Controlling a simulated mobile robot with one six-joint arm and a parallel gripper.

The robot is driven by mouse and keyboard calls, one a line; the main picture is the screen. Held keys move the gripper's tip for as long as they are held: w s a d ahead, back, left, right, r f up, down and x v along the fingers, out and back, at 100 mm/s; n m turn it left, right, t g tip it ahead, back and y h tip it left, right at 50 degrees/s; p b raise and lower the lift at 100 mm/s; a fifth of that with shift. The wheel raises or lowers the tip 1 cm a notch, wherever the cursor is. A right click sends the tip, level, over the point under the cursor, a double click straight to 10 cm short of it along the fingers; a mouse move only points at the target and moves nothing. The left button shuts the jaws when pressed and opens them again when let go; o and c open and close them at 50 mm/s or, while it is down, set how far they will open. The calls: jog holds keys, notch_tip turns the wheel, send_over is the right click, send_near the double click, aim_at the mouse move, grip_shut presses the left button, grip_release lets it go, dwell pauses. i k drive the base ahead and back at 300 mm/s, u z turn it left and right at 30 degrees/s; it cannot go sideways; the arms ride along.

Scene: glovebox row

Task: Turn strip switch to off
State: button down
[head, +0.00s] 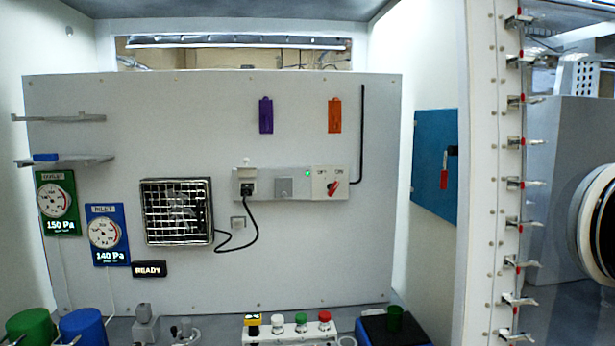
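The power strip (263,195) is a pale grey bar on the back panel. Its right end carries the strip switch (333,188), a small red lever on a light plate with OFF marked at left and ON at right. The lever tilts up to the right, towards ON. A small green lamp (308,173) is lit to the left of the switch. A black plug (247,188) sits in the strip's left end. My gripper is not in view.
A black cable runs from the plug towards a square grille fan (177,211). A purple tag (266,115) and an orange tag (335,115) hang above. The panel around the switch is clear.

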aim_at(336, 183)
jog(key=i, duration=0.95)
jog(key=u, duration=0.1)
